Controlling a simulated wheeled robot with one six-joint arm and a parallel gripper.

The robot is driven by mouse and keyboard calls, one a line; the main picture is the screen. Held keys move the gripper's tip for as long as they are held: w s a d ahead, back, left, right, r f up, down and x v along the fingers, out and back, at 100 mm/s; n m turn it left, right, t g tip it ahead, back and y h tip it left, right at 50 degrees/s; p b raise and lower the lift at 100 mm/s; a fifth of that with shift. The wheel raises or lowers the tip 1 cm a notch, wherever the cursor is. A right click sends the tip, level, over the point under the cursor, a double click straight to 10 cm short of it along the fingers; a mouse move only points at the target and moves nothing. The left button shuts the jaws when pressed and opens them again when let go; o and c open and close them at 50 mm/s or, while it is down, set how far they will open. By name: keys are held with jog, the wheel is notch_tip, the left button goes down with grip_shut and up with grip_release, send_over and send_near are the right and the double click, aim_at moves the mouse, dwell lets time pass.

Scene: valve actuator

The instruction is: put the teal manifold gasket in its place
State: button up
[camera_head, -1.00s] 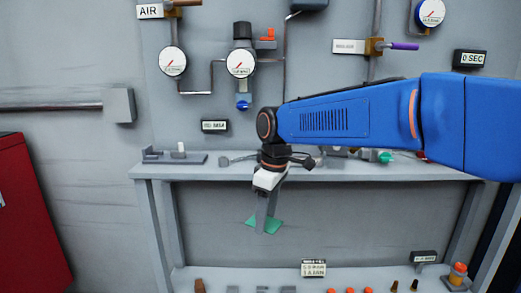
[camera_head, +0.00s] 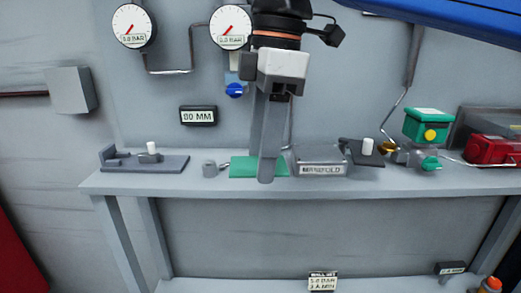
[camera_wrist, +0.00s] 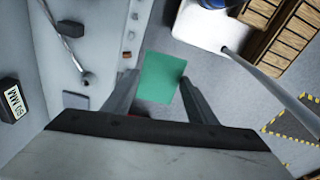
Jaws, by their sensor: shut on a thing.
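The teal manifold gasket (camera_head: 243,168) is a flat, thin sheet held between the fingertips of my gripper (camera_head: 266,178). The fingers hide part of the gasket in the head view.
Gauges and pipes are on the wall behind.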

jog(key=w, duration=2)
jog(key=shift+d+f, duration=0.15)
jog(key=shift+f, duration=1.55)
jog(key=shift+d+f, duration=0.15)
jog(key=shift+f, duration=1.5)
jog(key=shift+f, duration=0.5)
jog(key=o, duration=1.1)
jog(key=shift+c, duration=0.2)
jog(key=shift+r, duration=0.1)
